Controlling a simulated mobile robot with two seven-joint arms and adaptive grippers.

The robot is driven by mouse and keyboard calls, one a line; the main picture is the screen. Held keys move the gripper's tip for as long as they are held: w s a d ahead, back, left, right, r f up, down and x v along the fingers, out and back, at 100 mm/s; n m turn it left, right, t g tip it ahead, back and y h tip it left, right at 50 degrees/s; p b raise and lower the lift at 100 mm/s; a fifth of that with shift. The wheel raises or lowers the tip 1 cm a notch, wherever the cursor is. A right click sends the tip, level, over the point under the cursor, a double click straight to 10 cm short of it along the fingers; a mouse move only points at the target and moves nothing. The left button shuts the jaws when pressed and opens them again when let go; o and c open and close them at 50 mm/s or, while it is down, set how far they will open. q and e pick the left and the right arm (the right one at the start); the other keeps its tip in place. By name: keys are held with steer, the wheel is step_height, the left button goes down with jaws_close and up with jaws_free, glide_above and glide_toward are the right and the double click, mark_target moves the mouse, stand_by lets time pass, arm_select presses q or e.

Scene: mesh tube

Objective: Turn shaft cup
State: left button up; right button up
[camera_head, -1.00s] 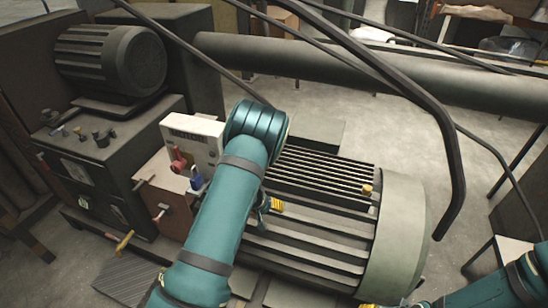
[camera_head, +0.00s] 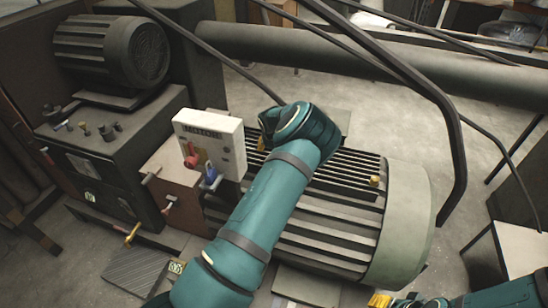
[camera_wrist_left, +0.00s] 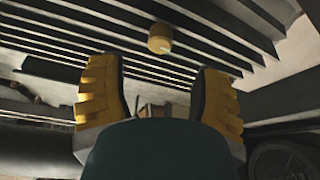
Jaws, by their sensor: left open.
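A small yellow cylindrical cup (camera_head: 374,181) sits on top of the finned motor (camera_head: 408,215), near its pale right end; I cannot tell for sure that it is the shaft cup. In the left wrist view the yellow cup (camera_wrist_left: 159,39) stands against the dark fins, beyond and between my fingertips, touching neither. My left gripper (camera_wrist_left: 158,92) is open and empty, with a yellow finger on each side. In the head view my left arm mostly hides it, above the motor's left part. My right gripper (camera_head: 392,300) shows only partly at the bottom edge.
A white panel box (camera_head: 228,138) with a red and a blue lever stands close left of my left arm. A dark bent pipe (camera_head: 445,110) arches over the motor's right side. A smaller motor (camera_head: 110,50) sits on a cabinet at the left.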

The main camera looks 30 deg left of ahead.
arm_select(q)
steer(key=x, duration=0.8)
steer(key=shift+w+f, duration=0.1)
steer(key=shift+f, duration=0.1)
steer(key=shift+b, duration=0.3)
jaws_close()
